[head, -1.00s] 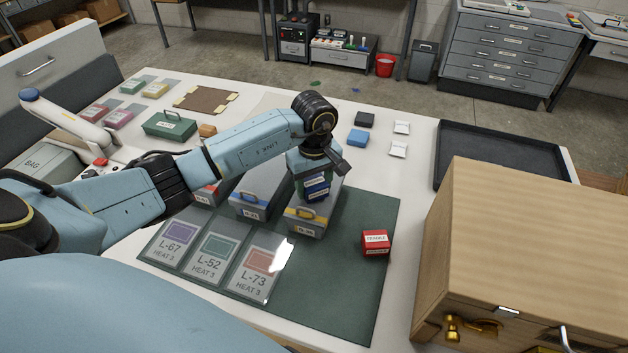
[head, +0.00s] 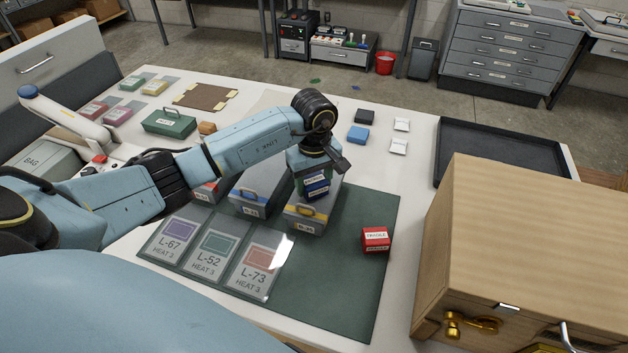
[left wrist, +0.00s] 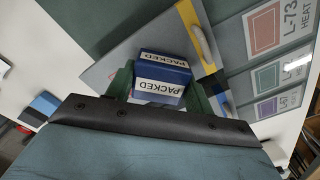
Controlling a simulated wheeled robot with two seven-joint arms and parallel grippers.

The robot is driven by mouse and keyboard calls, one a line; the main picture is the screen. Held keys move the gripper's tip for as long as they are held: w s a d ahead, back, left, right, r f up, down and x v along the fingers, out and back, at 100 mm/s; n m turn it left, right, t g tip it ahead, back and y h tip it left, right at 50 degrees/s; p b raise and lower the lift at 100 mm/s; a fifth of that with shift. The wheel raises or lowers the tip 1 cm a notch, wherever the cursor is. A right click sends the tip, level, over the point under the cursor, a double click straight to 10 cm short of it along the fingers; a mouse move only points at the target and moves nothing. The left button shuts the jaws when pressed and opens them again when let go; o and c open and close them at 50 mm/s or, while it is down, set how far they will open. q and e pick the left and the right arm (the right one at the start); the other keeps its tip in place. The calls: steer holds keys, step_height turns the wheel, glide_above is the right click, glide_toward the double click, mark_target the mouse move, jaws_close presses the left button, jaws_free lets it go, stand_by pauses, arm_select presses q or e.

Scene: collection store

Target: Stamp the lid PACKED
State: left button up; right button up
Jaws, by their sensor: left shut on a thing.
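My left gripper (head: 317,181) is shut on a blue stamp (head: 317,190) with white labels. The left wrist view shows the stamp (left wrist: 161,75) between the green fingers, its labels reading PACKED. The stamp is over the grey lid of a case with a yellow stripe (head: 303,224) and a handle; this case also shows behind the stamp in the left wrist view (left wrist: 120,62). The arm and gripper hide part of the lid. I cannot tell whether the stamp's underside touches it. My right gripper is not in view.
A red FRAGILE stamp (head: 376,239) stands on the green mat (head: 362,285), right of the case. A blue-striped case (head: 250,208) is close on the left. Three cards lie in front. A black tray (head: 490,130) and wooden crate (head: 530,250) stand right.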

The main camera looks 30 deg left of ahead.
arm_select(q)
steer(key=shift+s+f+b, duration=0.1)
steer(key=shift+f+b, duration=0.45)
stand_by(1.6)
steer(key=shift+r+p, duration=2)
steer(key=shift+r, duration=1.6)
